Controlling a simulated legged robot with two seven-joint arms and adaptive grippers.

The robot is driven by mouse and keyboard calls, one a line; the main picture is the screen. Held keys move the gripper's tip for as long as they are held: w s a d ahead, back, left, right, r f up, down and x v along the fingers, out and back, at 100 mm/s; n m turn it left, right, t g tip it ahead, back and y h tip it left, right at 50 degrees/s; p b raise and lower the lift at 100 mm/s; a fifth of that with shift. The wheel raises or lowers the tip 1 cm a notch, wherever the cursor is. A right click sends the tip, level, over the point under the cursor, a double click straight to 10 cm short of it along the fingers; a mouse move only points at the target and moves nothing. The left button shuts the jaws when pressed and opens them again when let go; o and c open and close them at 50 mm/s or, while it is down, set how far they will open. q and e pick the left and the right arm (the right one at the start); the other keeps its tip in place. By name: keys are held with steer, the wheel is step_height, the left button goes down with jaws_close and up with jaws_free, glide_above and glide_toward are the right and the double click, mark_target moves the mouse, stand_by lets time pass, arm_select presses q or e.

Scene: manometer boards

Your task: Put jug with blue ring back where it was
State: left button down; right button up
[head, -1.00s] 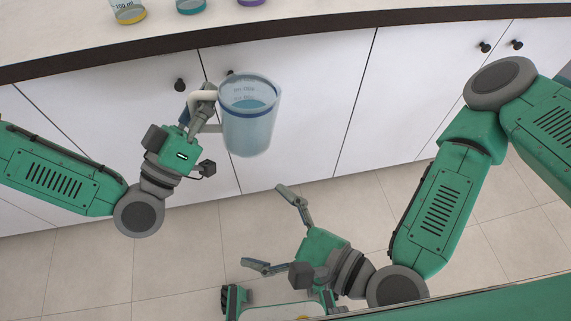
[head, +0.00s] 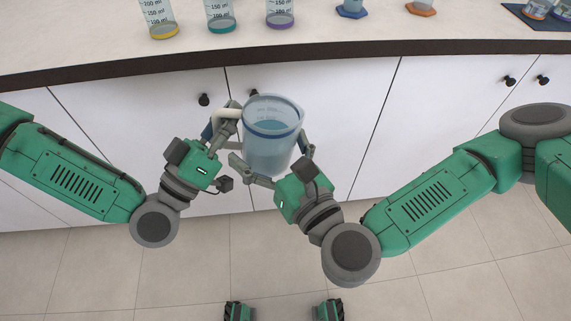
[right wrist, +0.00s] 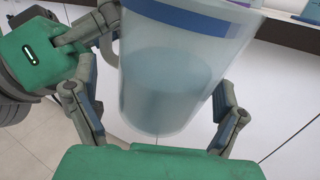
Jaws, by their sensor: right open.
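The jug with the blue ring (head: 273,150) is a clear vessel with bluish liquid in it, held in the air in front of the cabinets. It is close to upright in the head view. My left gripper (head: 224,122) is shut on its pale handle at the left. My right gripper (head: 270,160) is open, with one finger on each side of the jug's lower body. In the right wrist view the jug (right wrist: 165,85) stands between the two open fingers (right wrist: 158,112). I cannot tell whether either finger touches it.
The countertop (head: 330,62) is above and behind the jug. Cylinders with yellow (head: 162,25), teal (head: 221,22) and purple (head: 281,16) bases stand on it. Blue (head: 352,10) and orange (head: 421,9) bases and a dark mat (head: 522,18) are farther right. White cabinet doors (head: 335,110) are below.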

steer(key=shift+x, duration=1.05)
steer(key=c, duration=1.5)
arm_select(q)
steer(key=c, duration=1.6)
jaws_free()
steer(key=shift+c, duration=0.2)
steer(key=shift+s+d+r, duration=0.1)
steer(key=shift+s+d, duration=0.1)
arm_select(e)
steer(key=shift+f, duration=0.15)
